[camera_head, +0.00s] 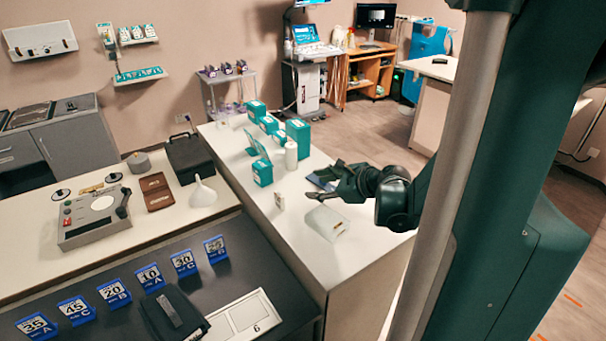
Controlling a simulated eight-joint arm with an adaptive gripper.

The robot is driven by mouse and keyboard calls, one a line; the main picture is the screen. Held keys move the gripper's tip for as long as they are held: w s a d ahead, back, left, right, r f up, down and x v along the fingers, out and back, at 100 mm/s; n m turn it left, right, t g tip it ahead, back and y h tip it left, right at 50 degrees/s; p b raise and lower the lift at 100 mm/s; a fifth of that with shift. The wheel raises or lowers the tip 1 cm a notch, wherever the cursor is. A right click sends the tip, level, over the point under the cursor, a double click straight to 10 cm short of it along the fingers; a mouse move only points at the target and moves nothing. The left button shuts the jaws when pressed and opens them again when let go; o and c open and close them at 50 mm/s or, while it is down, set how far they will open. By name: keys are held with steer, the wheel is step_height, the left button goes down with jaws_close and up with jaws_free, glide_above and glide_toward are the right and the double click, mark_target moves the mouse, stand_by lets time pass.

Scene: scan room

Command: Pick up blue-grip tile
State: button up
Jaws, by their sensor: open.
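My gripper (327,184) is at the end of my arm, above the white counter on the right, with its fingers apart and pointing left. A small flat blue piece (318,179) shows just behind the fingers, partly hidden by them. I cannot tell whether it is the blue-grip tile, or whether the fingers touch it. Several blue-edged number tiles, one reading 10 A (150,277) and one reading 25 (215,249), stand in a row on the dark counter at the lower left, well apart from my gripper.
A pale, flat-looking object (327,222) lies on the white counter (290,250) below my gripper. Teal boxes (298,138) and a white bottle (291,156) stand farther back. The counter's front end is clear.

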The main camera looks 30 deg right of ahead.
mark_target(326, 185)
steer(key=d+m, duration=0.2)
steer(key=d, duration=0.1)
steer(key=d+m+t, duration=0.1)
steer(key=d, duration=0.2)
steer(key=s+d+f+m+t+p, duration=0.1)
steer(key=d+m, duration=0.1)
steer(key=d, duration=0.1)
steer(key=shift+s+d+f+m+h, duration=0.1)
steer(key=shift+d+m+h, duration=0.1)
steer(key=shift+m+h, duration=0.15)
steer(key=shift+b+x, duration=0.3)
steer(key=shift+x, duration=1)
steer(key=shift+a, duration=0.1)
steer(key=shift+b+x, duration=0.75)
steer(key=shift+x, duration=1.85)
steer(key=shift+c, duration=0.3)
steer(key=c, duration=1.3)
